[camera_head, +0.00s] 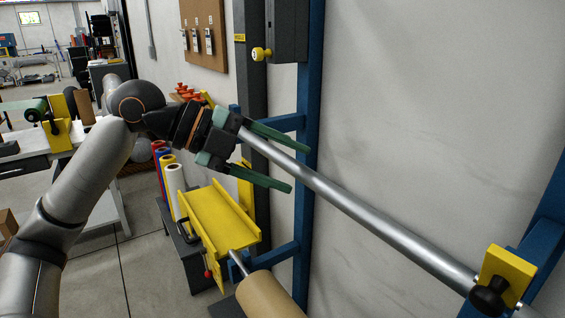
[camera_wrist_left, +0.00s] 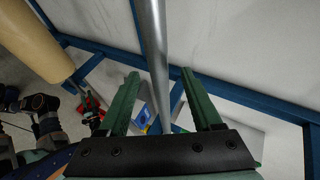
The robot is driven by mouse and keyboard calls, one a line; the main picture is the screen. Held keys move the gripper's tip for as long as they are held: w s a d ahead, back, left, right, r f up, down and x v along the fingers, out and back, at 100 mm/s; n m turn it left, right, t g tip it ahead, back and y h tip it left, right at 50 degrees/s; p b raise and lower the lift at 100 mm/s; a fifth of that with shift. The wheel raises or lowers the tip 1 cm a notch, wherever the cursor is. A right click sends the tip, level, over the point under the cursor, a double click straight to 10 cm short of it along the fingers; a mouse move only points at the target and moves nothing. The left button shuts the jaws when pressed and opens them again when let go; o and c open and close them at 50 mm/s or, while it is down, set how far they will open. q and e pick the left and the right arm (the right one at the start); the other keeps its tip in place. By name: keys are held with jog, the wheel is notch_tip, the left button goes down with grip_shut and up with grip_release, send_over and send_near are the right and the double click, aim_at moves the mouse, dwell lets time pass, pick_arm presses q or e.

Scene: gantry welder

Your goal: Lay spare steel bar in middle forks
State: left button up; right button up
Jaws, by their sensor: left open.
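The steel bar (camera_head: 365,215) is a long bare silver rod slanting along the blue rack (camera_head: 307,140). Its right end is at a yellow block with a black knob (camera_head: 505,272). Blue fork arms (camera_head: 285,252) show lower on the rack.
A brown roll (camera_head: 270,297) on a thin rod hangs low on the rack. A yellow trough (camera_head: 213,215) and coloured rolls (camera_head: 172,175) stand left of the rack. The white wall (camera_head: 430,100) is close behind. A workbench (camera_head: 70,140) stands left.

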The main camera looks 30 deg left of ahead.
pick_arm(q)
jog(key=shift+f, duration=0.1)
jog(key=shift+a, duration=0.1)
jog(key=shift+s+a, duration=0.2)
jog(key=shift+a, duration=0.05)
jog(key=b+v, duration=0.2)
jog(key=v, duration=1)
jog(key=shift+d+r+b, duration=0.2)
jog(key=shift+r+b, duration=0.1)
pick_arm(e)
jog(key=shift+w+a+f, duration=0.4)
jog(key=shift+a+f, duration=0.15)
jog(key=shift+a, duration=0.2)
